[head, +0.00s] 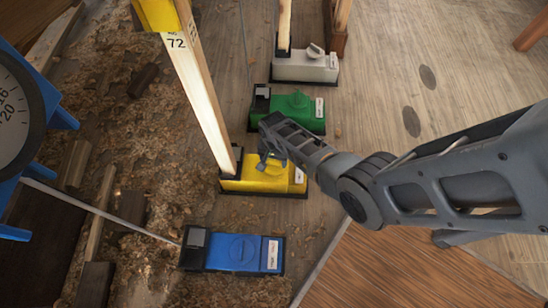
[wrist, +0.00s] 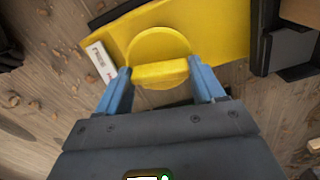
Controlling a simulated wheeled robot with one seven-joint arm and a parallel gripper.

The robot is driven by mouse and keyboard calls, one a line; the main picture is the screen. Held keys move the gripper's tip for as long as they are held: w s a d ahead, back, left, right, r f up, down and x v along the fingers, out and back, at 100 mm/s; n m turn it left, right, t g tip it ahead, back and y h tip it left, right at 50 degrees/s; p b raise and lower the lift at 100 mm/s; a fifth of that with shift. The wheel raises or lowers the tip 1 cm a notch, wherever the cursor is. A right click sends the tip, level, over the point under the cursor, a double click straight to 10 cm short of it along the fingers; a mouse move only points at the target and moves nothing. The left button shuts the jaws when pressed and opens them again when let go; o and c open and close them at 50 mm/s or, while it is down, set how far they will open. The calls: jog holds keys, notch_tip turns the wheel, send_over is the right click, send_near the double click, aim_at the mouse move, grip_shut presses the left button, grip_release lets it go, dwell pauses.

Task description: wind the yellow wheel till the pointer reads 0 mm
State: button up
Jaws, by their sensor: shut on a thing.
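The yellow wheel (wrist: 158,42) is a round disc with a raised bar across it, on top of a yellow box (head: 240,183) on the floor. My gripper (wrist: 160,72) reaches down to it with its blue fingers on either end of the bar, shut on the wheel's bar. In the head view my gripper (head: 267,160) covers most of the wheel. A dial (head: 15,112) in a blue frame is cut off at the left edge. Numbers such as 16 and 20 show on it; no pointer or reading can be made out.
A green box (head: 298,105) and a grey box (head: 305,67) stand behind the yellow one, a blue box (head: 235,250) in front. A leaning wooden post (head: 197,90) marked 72 rises from the yellow box. Debris covers the floor at left; planks at right are mostly clear.

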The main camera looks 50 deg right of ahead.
aim_at(274, 161)
jog(key=shift+m, duration=1.2)
jog(key=o, duration=1)
jog(key=shift+o, duration=0.2)
jog(key=shift+r+p, duration=2.35)
jog(key=shift+r, duration=1.5)
